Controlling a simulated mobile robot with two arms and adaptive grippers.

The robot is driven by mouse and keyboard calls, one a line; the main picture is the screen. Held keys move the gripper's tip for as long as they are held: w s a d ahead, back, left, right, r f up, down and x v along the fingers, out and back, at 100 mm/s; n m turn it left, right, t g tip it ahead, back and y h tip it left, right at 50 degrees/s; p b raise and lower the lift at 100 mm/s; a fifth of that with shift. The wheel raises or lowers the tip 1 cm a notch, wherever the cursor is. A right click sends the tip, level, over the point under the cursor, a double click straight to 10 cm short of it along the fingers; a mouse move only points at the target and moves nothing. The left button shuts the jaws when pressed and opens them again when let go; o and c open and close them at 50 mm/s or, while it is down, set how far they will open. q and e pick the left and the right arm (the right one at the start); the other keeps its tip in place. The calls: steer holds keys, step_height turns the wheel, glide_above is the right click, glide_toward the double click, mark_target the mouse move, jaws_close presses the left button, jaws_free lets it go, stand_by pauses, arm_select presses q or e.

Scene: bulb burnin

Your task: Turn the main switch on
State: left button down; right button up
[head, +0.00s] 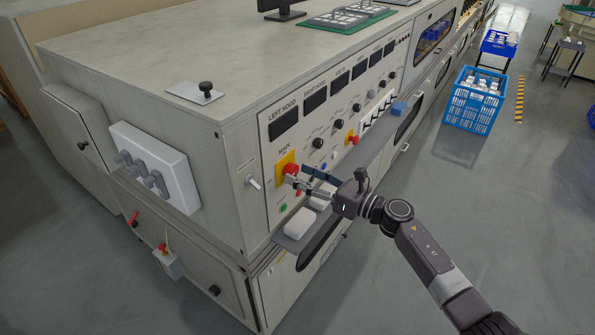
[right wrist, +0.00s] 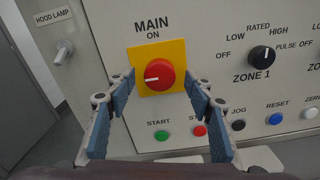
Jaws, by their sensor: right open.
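The main switch is a red rotary knob on a yellow plate, seen in the right wrist view (right wrist: 158,74) and near the panel's left end in the head view (head: 290,169). "MAIN" and "ON" are printed above it. The knob's white mark points left, away from the "ON" at the top. My right gripper (head: 303,178) is at the panel in front of the switch. In the right wrist view its blue-padded fingers (right wrist: 160,82) are open, one on each side of the knob, with gaps between them and it. My left gripper is not in view.
Below the switch are a green start button (right wrist: 161,135) and a red button (right wrist: 199,130). The zone 1 knob (right wrist: 262,57) is to the right, the hood lamp toggle (right wrist: 64,49) to the left. A ledge with white blocks (head: 299,222) juts out below.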

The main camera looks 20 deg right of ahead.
steer(key=shift+w+a, duration=0.4)
steer(key=shift+w, duration=0.1)
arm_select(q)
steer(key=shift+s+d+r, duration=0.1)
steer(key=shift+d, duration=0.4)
arm_select(e)
steer(key=c, duration=1.1)
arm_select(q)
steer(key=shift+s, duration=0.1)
